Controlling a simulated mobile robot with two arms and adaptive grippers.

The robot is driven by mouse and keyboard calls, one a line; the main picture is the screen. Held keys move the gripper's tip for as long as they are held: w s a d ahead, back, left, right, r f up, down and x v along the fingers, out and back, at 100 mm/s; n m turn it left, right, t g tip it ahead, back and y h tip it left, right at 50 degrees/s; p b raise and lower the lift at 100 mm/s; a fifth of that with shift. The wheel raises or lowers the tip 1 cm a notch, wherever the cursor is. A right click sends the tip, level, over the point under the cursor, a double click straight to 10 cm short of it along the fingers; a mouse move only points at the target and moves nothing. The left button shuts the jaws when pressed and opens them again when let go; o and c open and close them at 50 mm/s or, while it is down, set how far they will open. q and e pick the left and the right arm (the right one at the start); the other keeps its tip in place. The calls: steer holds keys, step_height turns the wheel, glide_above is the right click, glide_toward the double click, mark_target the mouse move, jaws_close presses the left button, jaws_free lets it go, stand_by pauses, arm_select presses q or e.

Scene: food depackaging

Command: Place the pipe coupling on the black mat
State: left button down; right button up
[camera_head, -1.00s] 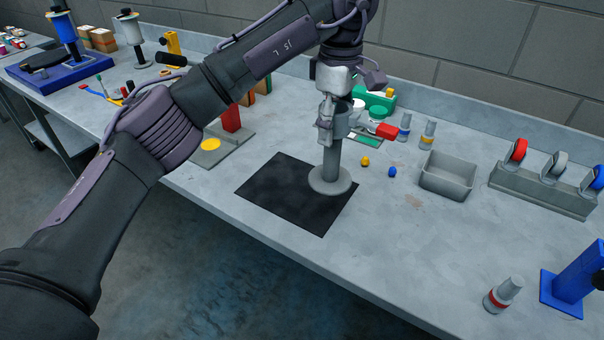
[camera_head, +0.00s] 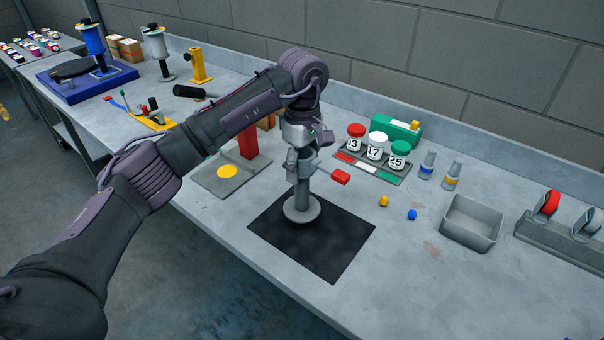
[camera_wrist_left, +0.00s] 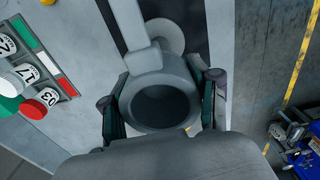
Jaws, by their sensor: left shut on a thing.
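My left gripper (camera_head: 300,168) is shut on the grey pipe coupling (camera_wrist_left: 180,77), which has a wide open ring, a pipe and a round flange. In the left wrist view the ring opening faces the camera between the two fingers. In the head view the flange (camera_head: 302,209) is at the bottom, over the back left part of the black mat (camera_head: 325,245). I cannot tell whether the flange touches the mat. My right gripper is out of view.
A grey plate (camera_head: 212,186) with a red block stands left of the mat. A rack with several lidded jars (camera_head: 375,146), small yellow (camera_head: 384,201) and blue (camera_head: 412,214) pieces and a grey bin (camera_head: 472,225) lie to the right. The mat's front is clear.

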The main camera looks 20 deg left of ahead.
mark_target(302, 181)
arm_select(q)
steer(key=shift+s+f+p, duration=0.15)
steer(key=shift+f+p, duration=0.4)
steer(key=shift+f, duration=0.1)
step_height(302, 181, down, 2)
steer(key=shift+f+p, duration=0.1)
steer(key=shift+p, duration=0.4)
steer(key=shift+f, duration=0.2)
steer(key=shift+f+b, duration=0.25)
steer(key=shift+b, duration=0.1)
steer(key=shift+c, duration=1.3)
jaws_free()
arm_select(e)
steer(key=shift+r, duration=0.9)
